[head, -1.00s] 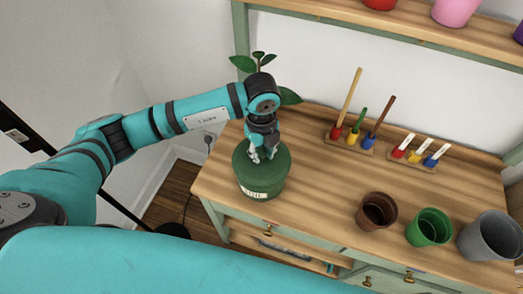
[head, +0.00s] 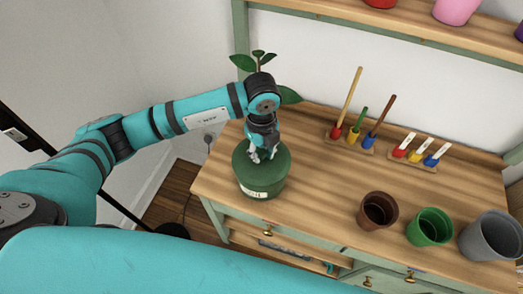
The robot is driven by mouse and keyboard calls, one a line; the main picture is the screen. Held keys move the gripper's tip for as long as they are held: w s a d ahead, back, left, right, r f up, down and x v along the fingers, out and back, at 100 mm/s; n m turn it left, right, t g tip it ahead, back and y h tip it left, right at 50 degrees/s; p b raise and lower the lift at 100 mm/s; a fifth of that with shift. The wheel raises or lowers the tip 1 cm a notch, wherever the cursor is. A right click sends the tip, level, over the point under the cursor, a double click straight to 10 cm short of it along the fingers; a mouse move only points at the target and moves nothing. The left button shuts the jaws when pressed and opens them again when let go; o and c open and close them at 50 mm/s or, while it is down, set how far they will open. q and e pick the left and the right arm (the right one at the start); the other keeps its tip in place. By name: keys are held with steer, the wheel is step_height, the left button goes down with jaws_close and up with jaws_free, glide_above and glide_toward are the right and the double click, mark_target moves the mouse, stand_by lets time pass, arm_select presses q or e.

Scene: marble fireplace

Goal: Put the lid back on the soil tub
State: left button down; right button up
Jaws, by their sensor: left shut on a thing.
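The green soil tub (head: 264,186) with a pale label stands at the left end of the wooden bench. Its green lid (head: 275,168) lies over the tub's top and appears level; I cannot tell whether it is fully seated. My left gripper (head: 262,156) points down over the lid and is shut on it near its middle, where the fingers hide the grip. My right gripper is not in view.
A leafy plant (head: 290,96) stands behind my left wrist. A brown pot (head: 377,211), a green pot (head: 430,227) and a grey pot (head: 490,237) stand at the front right. Tool racks (head: 350,144) are at the back. The bench middle is clear.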

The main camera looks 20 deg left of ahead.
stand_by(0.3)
arm_select(q)
steer(key=c, duration=0.6)
jaws_free()
steer(key=shift+r, duration=0.1)
steer(key=shift+r+p, duration=2.45)
steer(key=shift+r, duration=0.95)
jaws_close()
